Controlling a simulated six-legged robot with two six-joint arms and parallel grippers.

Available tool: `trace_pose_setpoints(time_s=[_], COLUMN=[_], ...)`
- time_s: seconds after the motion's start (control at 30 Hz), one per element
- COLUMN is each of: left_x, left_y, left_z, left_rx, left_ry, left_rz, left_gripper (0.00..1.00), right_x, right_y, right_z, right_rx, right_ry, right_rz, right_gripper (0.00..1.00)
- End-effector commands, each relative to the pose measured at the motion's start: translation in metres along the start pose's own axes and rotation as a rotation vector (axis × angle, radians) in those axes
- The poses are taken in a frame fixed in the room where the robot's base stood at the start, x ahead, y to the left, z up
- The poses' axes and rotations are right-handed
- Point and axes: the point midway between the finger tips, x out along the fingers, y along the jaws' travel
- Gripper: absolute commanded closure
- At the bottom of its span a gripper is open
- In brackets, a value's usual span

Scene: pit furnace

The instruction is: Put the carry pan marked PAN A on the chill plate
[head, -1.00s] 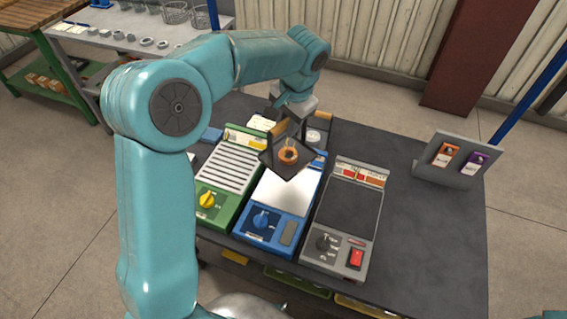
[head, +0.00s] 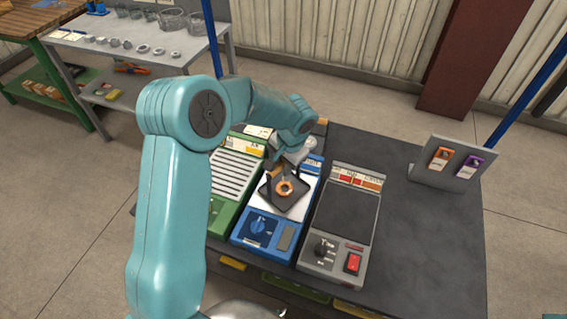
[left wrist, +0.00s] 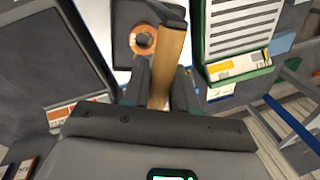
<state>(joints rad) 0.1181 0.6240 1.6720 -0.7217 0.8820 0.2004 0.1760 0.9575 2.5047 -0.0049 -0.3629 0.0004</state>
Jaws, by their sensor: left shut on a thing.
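A dark square carry pan (head: 270,197) with a copper-coloured ring (head: 284,188) in it is over the pale plate of the blue unit (head: 259,227), which looks like the chill plate. I cannot tell whether the pan touches the plate. My left gripper (head: 279,170) is shut on the pan's wooden handle, at the pan's far side. In the left wrist view the handle (left wrist: 167,65) stands between the fingers (left wrist: 161,88), with the pan (left wrist: 126,20) and ring (left wrist: 143,40) beyond. No PAN A marking is readable. My right gripper is not in view.
A green slatted unit (head: 234,173) stands close on the left, and a grey unit (head: 347,210) with a red switch close on the right. A grey stand (head: 434,173) with orange and purple tags is at the right. The dark table (head: 420,240) is clear between them.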

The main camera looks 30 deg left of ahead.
Motion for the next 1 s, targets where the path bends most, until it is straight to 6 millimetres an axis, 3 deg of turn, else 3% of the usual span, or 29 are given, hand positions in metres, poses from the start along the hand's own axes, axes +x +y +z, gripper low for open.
trace_pose_setpoints(time_s=[0.13, 0.17, 0.23, 0.63, 1.0], left_x=[0.004, 0.004, 0.003, -0.006, -0.087], left_y=[0.001, 0.001, 0.001, 0.0, 0.0], left_z=[0.0, 0.0, 0.0, -0.001, -0.001], left_rx=[0.0, 0.0, 0.0, 0.0, 0.0], left_ry=[0.001, 0.0, 0.0, 0.002, 0.004], left_rz=[-0.001, 0.0, 0.0, -0.001, -0.001], left_gripper=[1.0, 0.7, 0.47, 0.47, 0.47], right_x=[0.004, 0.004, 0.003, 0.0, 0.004], right_y=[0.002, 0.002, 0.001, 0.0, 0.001], right_z=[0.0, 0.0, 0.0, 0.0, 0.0], right_rx=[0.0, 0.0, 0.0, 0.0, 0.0], right_ry=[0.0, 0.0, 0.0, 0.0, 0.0], right_rz=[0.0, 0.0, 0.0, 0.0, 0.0], right_gripper=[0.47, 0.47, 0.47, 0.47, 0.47])
